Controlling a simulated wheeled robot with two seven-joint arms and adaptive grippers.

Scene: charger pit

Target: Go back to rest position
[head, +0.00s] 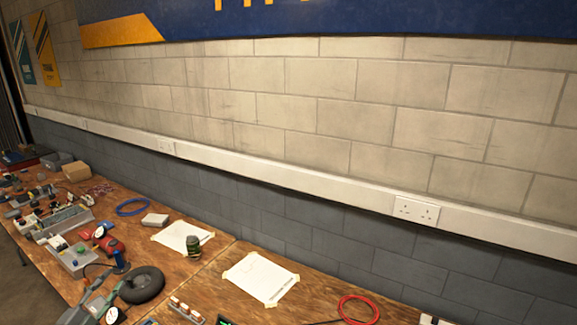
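My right gripper is not in view.
The bench's left part is crowded: grey trays (74,258), a red tool (108,242), a cardboard box (76,171). White sheets (262,278), a dark green can (193,246) and a red cable coil (358,309) lie rightward. A block wall (300,90) with a socket (416,210) stands behind.

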